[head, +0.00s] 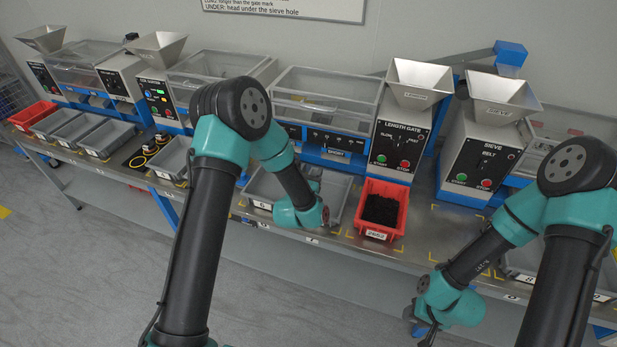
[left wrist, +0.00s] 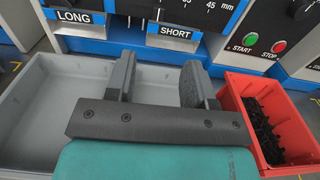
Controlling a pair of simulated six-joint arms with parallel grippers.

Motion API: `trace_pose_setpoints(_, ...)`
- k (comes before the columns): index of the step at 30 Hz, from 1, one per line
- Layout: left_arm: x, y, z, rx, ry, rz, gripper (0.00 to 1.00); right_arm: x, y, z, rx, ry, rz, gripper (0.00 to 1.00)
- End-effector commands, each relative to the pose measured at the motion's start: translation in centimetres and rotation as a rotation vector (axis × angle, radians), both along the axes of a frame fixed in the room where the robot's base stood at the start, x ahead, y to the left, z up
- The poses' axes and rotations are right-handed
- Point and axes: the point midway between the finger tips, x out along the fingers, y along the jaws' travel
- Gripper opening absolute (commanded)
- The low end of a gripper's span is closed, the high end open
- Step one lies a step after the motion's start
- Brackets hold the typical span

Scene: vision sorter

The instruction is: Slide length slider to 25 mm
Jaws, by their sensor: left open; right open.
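In the left wrist view part of a scale (left wrist: 205,8) marked in mm shows at the top edge, above the LONG label (left wrist: 73,17) and SHORT label (left wrist: 175,33). My left gripper (left wrist: 158,82) is open and empty, over the grey bin and short of the SHORT label. My right gripper (head: 426,333) is low at the front, open, away from the machine.
A red bin (head: 370,190) with dark pieces stands right of the grey bin (left wrist: 35,110). START and STOP buttons (left wrist: 279,46) are close on the right. The sieve machine (head: 480,150) stands further right. My left arm hides part of the bench.

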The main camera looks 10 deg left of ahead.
Motion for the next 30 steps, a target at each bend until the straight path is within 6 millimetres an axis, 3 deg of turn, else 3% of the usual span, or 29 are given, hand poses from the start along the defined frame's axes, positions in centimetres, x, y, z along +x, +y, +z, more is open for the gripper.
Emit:
trace_pose_setpoints(3, -1.6, 0.1, -0.1, 0.0, 0.002, -0.001, 0.49, 0.0, 0.0, 0.0, 0.0, 0.0, 0.0, 0.43)
trace_pose_setpoints(8, -2.4, 0.3, 0.0, 0.0, 0.0, 0.0, 0.49, 0.0, 0.0, 0.0, 0.0, 0.0, 0.0, 0.43)
trace_pose_setpoints(24, -2.5, 0.3, 0.0, 0.009, 0.005, 0.0, 0.49, 0.0, 0.0, 0.0, 0.0, 0.0, 0.0, 0.43)
trace_pose_setpoints(30, -2.2, 0.6, -0.2, 0.128, 0.089, -0.007, 0.49, 0.0, 0.0, 0.0, 0.0, 0.0, 0.0, 0.43)
